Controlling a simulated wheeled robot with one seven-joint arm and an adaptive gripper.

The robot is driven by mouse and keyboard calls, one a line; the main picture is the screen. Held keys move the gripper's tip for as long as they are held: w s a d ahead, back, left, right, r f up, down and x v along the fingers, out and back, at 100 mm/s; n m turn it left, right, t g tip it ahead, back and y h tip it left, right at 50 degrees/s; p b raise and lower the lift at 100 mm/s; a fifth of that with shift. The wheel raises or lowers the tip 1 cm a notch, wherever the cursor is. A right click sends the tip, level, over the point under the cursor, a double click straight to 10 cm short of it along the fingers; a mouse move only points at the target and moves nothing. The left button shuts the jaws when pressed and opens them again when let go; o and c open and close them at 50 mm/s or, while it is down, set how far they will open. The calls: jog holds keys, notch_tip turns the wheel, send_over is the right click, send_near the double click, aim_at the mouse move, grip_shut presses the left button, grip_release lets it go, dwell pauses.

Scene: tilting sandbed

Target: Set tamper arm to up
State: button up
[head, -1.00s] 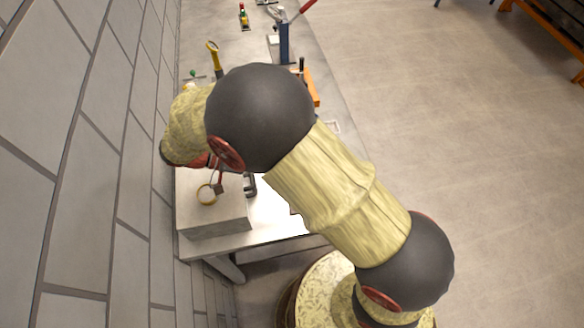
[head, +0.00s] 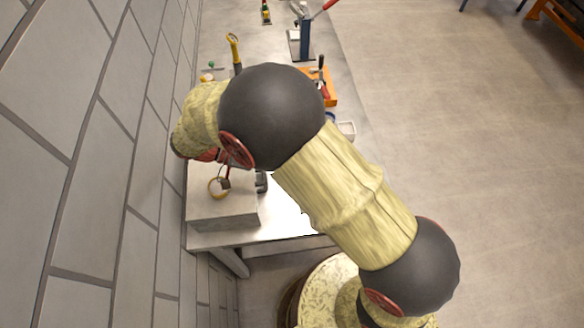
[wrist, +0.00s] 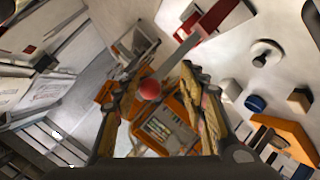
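In the wrist view a flat metal bar with a red ball knob (wrist: 150,88) at its end runs up and right to a red bracket (wrist: 216,20). I take this bar to be the tamper arm, but cannot be sure. My gripper (wrist: 158,72) is open, its two fingers apart on either side of the knob in the picture. I see gaps beside the knob and cannot tell how far in depth it lies from the fingertips. In the head view my own arm hides the gripper and most of what lies under it.
A blue post (head: 305,40) with a red handle stands farther back.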

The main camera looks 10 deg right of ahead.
jog(key=shift+r, duration=0.15)
dwell(0.4)
jog(key=s+v, duration=0.1)
jog(key=v, duration=0.6)
jog(key=shift+w+a, duration=0.25)
jog(key=shift+w, duration=0.2)
jog(key=shift+r, duration=0.1)
